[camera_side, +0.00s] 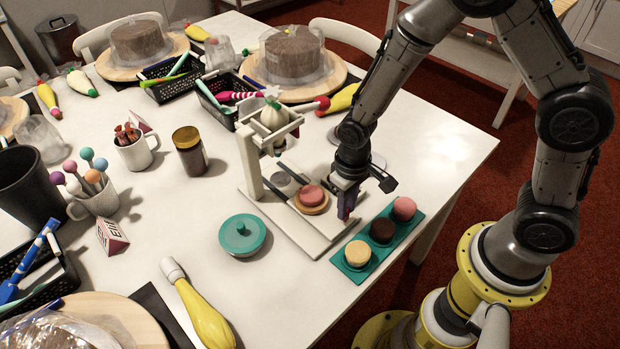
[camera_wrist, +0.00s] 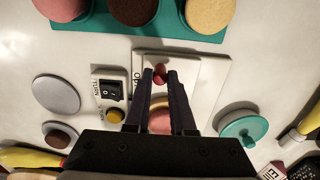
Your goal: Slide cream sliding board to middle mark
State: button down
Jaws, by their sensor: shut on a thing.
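The cream sliding board (camera_wrist: 188,72) lies in the base of a cream stand (camera_side: 247,165) with an upright post and a piping bag (camera_side: 272,117) held at its top. A pink cake (camera_side: 312,195) sits on a wooden disc on the board; in the wrist view the cake (camera_wrist: 159,121) is partly hidden behind my fingers. My gripper (camera_wrist: 160,75) is shut on a small red knob (camera_wrist: 160,69) at the board's end. In the side view my gripper (camera_side: 346,210) points down at the stand's right end. The middle mark cannot be made out.
A teal tray (camera_side: 341,262) with three round cakes lies close to the right of my gripper. A teal lidded pot (camera_side: 243,236) stands in front of the stand. A switch box (camera_wrist: 110,90) with a yellow button is beside the board. A jar (camera_side: 190,152) stands to the left.

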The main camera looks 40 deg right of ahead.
jog(key=shift+w+r, duration=0.15)
jog(key=shift+w, duration=6.1)
jog(key=c, duration=1.1)
grip_release()
jog(key=o, duration=0.3)
jog(key=shift+s, duration=0.2)
jog(key=shift+o, duration=0.2)
notch_tip(320, 180, up, 7)
